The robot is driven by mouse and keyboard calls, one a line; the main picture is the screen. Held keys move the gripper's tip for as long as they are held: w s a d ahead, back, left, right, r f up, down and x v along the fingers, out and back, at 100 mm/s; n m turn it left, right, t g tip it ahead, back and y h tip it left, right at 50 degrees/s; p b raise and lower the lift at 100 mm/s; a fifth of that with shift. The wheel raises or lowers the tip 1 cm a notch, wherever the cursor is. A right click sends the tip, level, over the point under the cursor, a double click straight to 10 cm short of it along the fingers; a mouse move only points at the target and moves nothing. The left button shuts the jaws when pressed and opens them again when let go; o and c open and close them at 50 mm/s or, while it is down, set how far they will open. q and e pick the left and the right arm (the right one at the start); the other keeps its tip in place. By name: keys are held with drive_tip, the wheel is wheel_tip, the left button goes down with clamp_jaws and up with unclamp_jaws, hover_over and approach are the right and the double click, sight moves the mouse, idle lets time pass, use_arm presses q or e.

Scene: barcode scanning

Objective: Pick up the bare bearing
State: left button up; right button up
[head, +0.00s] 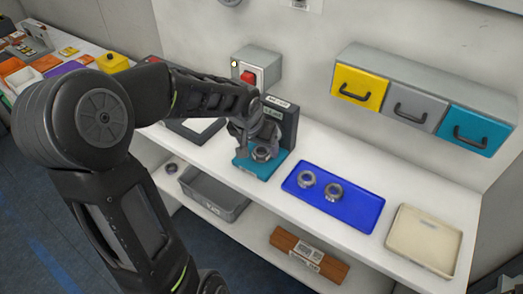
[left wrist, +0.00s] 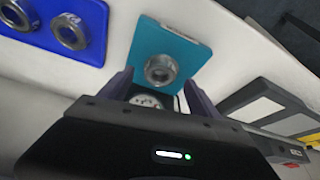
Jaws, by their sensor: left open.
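A metal ring-shaped bearing (head: 262,154) sits on the teal plate (head: 243,165) of a dark upright device; in the left wrist view the bearing (left wrist: 160,69) lies just beyond my fingertips. My left gripper (head: 257,138) is above and beside this bearing, its fingers partly hidden by the wrist. The left wrist view shows the fingers (left wrist: 153,84) apart, with no bearing clearly held. Two more ring-shaped metal parts, a left one (head: 306,179) and a right one (head: 333,191), lie on the blue tray (head: 357,213). I cannot tell from their look which is bare. My right gripper is not seen.
A cream tray (head: 424,238) stands at the right end of the white table. Drawers (head: 410,104) and a box with a red button (head: 247,76) are at the wall.

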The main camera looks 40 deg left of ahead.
sight(261, 153)
use_arm(q)
drive_tip(key=shift+x, duration=1.15)
drive_tip(key=shift+c, duration=0.4)
clamp_jaws()
